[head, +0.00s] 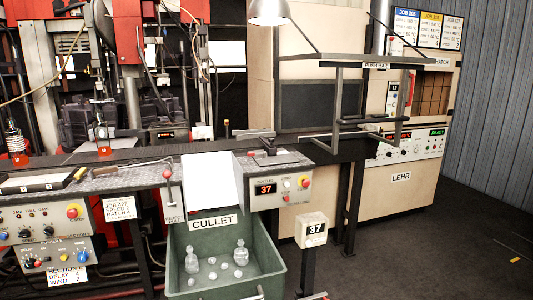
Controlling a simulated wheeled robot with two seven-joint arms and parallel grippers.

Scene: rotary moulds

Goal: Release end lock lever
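No part is labelled as an end lock lever, so I cannot tell for sure which one it is. A thin lever with a red knob (168,174) stands at the right end of the left bench, above a small label that seems to begin with REJECT. A dark handle-like fitting (266,143) sits on top of the grey box with a red 37 display (265,189). Neither of my grippers shows in the head view.
A green CULLET bin (213,225) with glass pieces stands below a white chute (208,180). Control panels (45,222) fill the left. The LEHR cabinet (402,177) is at right, with open dark floor before it.

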